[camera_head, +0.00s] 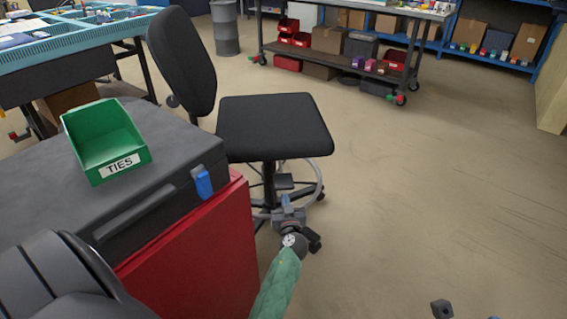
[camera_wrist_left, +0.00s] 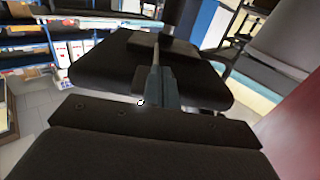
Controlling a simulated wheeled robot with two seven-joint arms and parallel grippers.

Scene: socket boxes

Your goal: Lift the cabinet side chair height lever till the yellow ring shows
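The black chair (camera_head: 272,125) stands beside the red cabinet (camera_head: 205,262), its backrest on the left. My left gripper (camera_head: 290,212) is low beside the chair's column, below the seat and above the base, at the end of a green-sleeved arm. In the left wrist view the dark underside of the seat (camera_wrist_left: 105,75) fills the middle, with narrow grey parts in front of it. I cannot tell whether the left fingers are open or shut, or touch anything. I cannot make out the lever or a yellow ring. My right gripper is not clearly seen.
A dark case (camera_head: 165,200) with a green TIES bin (camera_head: 105,145) stands on the cabinet, close left of the arm. A wheeled cart (camera_head: 340,62) and blue shelving (camera_head: 480,58) stand behind. A small dark part (camera_head: 442,309) shows at the bottom edge.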

